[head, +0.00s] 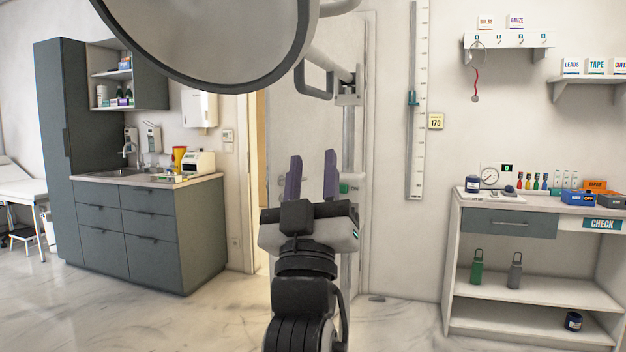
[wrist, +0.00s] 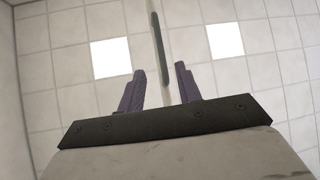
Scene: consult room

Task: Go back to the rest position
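My gripper (head: 312,178) stands upright in the middle of the head view, its two purple fingers pointing up. The fingers are spread apart with nothing between them. The wrist view also shows my gripper (wrist: 160,88) open and empty, with the tiled ceiling (wrist: 70,32) and its lit panels beyond. A thin pole-like part (wrist: 158,45) shows behind the fingers there. No object is held.
A large round lamp head (head: 205,35) on a jointed arm (head: 330,65) hangs close above my gripper. A grey sink cabinet (head: 140,230) stands left. A shelf unit (head: 500,268) with bottles and boxes stands right. The floor (head: 400,325) between looks mostly clear.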

